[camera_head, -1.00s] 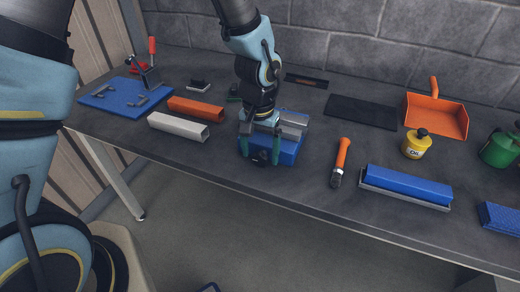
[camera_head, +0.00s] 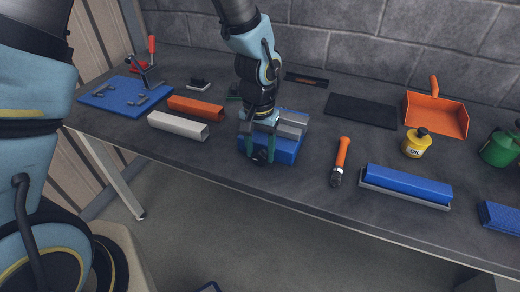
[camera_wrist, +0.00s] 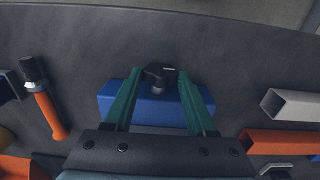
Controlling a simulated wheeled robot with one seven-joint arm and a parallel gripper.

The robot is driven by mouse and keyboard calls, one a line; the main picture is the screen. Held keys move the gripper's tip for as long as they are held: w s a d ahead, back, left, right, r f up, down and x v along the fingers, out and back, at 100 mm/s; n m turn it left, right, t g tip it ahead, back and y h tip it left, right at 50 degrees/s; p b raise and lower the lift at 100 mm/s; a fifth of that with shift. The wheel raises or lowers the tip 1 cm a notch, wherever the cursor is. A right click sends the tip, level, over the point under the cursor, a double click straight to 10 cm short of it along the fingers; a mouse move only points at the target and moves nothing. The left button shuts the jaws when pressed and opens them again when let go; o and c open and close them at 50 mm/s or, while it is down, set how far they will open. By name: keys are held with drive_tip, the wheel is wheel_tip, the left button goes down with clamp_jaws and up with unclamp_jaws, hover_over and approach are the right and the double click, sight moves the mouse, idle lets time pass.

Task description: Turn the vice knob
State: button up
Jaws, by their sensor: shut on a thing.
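The blue vice (camera_head: 287,146) with grey jaws sits at the bench's front edge in the head view. Its blue body (camera_wrist: 178,109) also shows in the wrist view. The black vice knob (camera_head: 260,158) is on the vice's front side and shows as a dark lobed shape in the wrist view (camera_wrist: 159,76). My gripper (camera_head: 261,161), with green fingers, reaches down over the vice and is shut on the knob, one finger on each side. The fingers partly cover the vice.
An orange bar (camera_head: 195,107) and a pale square tube (camera_head: 178,126) lie left of the vice. An orange-handled tool (camera_head: 342,155) lies to the right, then a blue block on a grey base (camera_head: 405,187). A yellow oil can (camera_head: 416,144) stands behind that block.

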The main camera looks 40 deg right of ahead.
drive_tip(key=shift+w+p, duration=0.1)
drive_tip(key=shift+p, duration=0.2)
drive_tip(key=shift+w+a+r+g+h+p, duration=0.1)
drive_tip(key=shift+w+a+g+h+p, duration=0.15)
drive_tip(key=shift+g+h+p, duration=0.55)
drive_tip(key=shift+w+a+f+g+h+p, duration=0.15)
drive_tip(key=shift+g+h+p, duration=0.3)
drive_tip(key=shift+g, duration=0.4)
drive_tip(key=shift+w+d+f+g+h+p, duration=0.15)
drive_tip(key=shift+g+h+p, duration=0.25)
drive_tip(key=shift+g, duration=0.45)
drive_tip(key=shift+a, duration=0.15)
drive_tip(key=o, duration=1.4)
drive_tip(key=shift+c, duration=0.2)
drive_tip(key=b+v, duration=0.2)
drive_tip(key=v, duration=0.8)
drive_tip(key=shift+w+r+b, duration=0.25)
drive_tip(key=shift+w+b, duration=0.1)
drive_tip(key=shift+a, duration=0.15)
